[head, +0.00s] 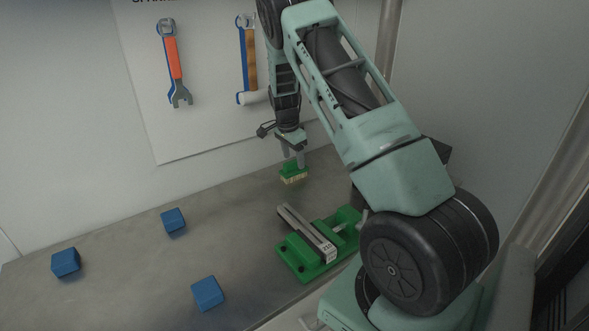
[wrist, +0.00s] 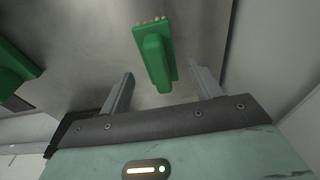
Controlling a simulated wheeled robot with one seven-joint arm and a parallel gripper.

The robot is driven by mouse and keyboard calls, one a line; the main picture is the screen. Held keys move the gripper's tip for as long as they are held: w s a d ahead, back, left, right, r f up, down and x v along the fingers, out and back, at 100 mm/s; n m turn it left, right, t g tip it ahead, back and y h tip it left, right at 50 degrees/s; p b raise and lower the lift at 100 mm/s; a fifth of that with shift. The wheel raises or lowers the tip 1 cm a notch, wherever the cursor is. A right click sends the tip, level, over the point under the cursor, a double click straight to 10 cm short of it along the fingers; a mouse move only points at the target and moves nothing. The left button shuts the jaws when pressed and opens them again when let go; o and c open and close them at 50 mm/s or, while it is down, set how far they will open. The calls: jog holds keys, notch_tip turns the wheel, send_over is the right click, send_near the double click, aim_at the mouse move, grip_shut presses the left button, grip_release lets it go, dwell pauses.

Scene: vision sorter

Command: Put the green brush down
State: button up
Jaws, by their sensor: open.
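The green brush (head: 293,173) with pale bristles is on or just above the grey table, near the wall. In the wrist view the brush (wrist: 155,55) lies between and beyond the fingertips, its handle toward my gripper (wrist: 163,82). In that view the fingers are spread, with a gap on each side of the handle. In the head view my gripper (head: 293,160) is right over the brush. Whether the brush touches the table is hard to tell.
A green fixture (head: 316,262) holding a grey bar stands on the table in front of the brush. Blue blocks (head: 173,220) lie to the left. A wall board (head: 205,110) with a wrench and another tool is behind. The table between blocks and brush is clear.

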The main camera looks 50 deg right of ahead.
aim_at(290, 162)
jog(key=r, duration=0.2)
jog(key=r+b, duration=0.1)
jog(key=r, duration=0.1)
jog(key=a+r, duration=0.1)
jog(key=r, duration=0.1)
jog(key=shift+w+r, duration=0.15)
jog(key=shift+r, duration=0.45)
jog(key=shift+a, duration=0.15)
jog(key=s+a+r+n+t, duration=0.1)
jog(key=s+a+n, duration=0.25)
jog(key=a, duration=0.35)
jog(key=s+a+r+n+y, duration=0.1)
jog(key=s+a+n, duration=0.1)
jog(key=a+n, duration=0.4)
jog(key=s+a+r+n+t, duration=0.1)
jog(key=s+a+n, duration=0.25)
jog(key=a, duration=0.45)
jog(key=s+a+n, duration=0.7)
jog(key=s+a, duration=0.4)
jog(key=a, duration=0.2)
jog(key=s+a+r+n+g+y, duration=0.1)
jog(key=s+a+n, duration=0.7)
jog(key=a, duration=0.5)
jog(key=s, duration=0.2)
jog(key=shift+s+a+r+n+g, duration=0.15)
jog(key=shift+s+r+n+g, duration=0.15)
jog(key=shift+s, duration=0.1)
